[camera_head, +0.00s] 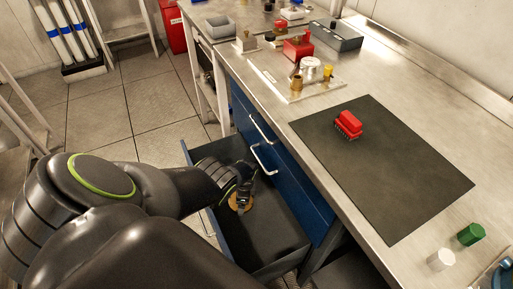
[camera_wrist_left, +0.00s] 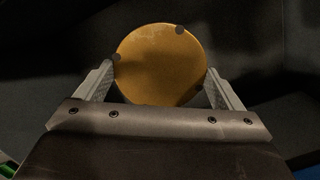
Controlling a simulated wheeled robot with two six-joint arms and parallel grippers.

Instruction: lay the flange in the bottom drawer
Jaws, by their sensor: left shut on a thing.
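The flange (camera_head: 241,202) is a round, brass-coloured disc. In the left wrist view the flange (camera_wrist_left: 160,62) sits between the two fingers of my left gripper (camera_wrist_left: 162,88), with small dark notches at its edge. In the head view my left gripper (camera_head: 243,190) reaches down inside the open bottom drawer (camera_head: 285,238) and is shut on the flange. The drawer is dark inside, with a blue front. The gap between flange and drawer floor cannot be told. My right gripper is not in view.
A closed blue drawer (camera_head: 256,122) with a handle is above the open one. A plate with fittings (camera_head: 290,85) stands farther back.

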